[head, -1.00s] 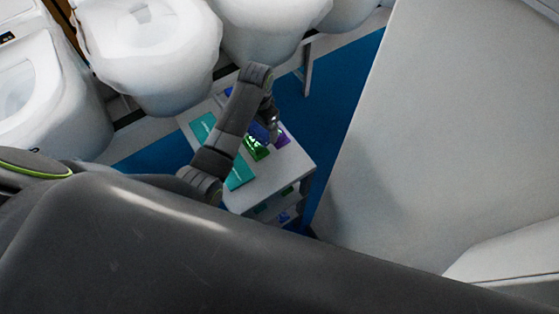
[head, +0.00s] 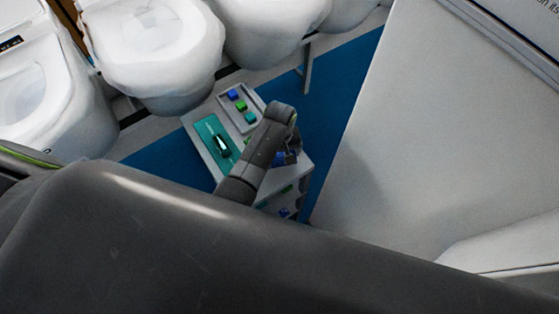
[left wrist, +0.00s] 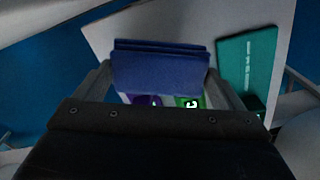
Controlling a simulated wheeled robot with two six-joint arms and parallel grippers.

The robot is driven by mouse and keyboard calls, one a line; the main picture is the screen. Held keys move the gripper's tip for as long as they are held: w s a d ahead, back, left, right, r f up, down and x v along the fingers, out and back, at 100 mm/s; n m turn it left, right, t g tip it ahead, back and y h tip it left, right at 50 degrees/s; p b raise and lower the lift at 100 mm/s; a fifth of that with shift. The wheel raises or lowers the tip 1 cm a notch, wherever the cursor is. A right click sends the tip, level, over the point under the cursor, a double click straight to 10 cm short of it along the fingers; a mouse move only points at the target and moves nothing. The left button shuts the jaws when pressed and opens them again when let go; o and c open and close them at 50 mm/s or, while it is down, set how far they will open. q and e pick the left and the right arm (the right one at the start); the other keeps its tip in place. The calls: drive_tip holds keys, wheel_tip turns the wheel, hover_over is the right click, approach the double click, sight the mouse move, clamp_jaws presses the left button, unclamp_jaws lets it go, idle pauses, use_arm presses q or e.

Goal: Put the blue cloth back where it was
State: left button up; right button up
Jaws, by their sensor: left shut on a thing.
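The blue cloth (left wrist: 160,68) is a folded, layered pad between the fingers of my left gripper (left wrist: 160,84) in the left wrist view. My left gripper is shut on it. In the head view, a small piece of the blue cloth (head: 279,159) shows beside my left gripper (head: 287,157), over the right end of the white cart (head: 308,168). My forearm hides part of the cart top there. In the wrist view, a purple item (left wrist: 138,99) and a green item with a white letter (left wrist: 188,102) show just below the cloth. I cannot tell whether the cloth touches the cart.
A grey tray (head: 224,101) with small blue, green and teal pieces lies at the cart's far end. A teal mat (head: 205,127) with a dark and white object lies beside it. Toilets (head: 160,45) stand behind; a large white panel (head: 410,130) stands right.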

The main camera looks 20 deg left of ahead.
sight(279, 161)
use_arm(q)
drive_tip(key=shift+f+b, duration=0.85)
drive_tip(key=shift+f, duration=0.5)
wheel_tip(279, 161, down, 3)
drive_tip(key=b, duration=0.2)
drive_tip(key=shift+r+b, duration=0.15)
drive_tip(key=shift+b, duration=0.25)
drive_tip(key=shift+f, duration=0.2)
drive_tip(key=shift+r, duration=0.1)
drive_tip(key=o, duration=0.7)
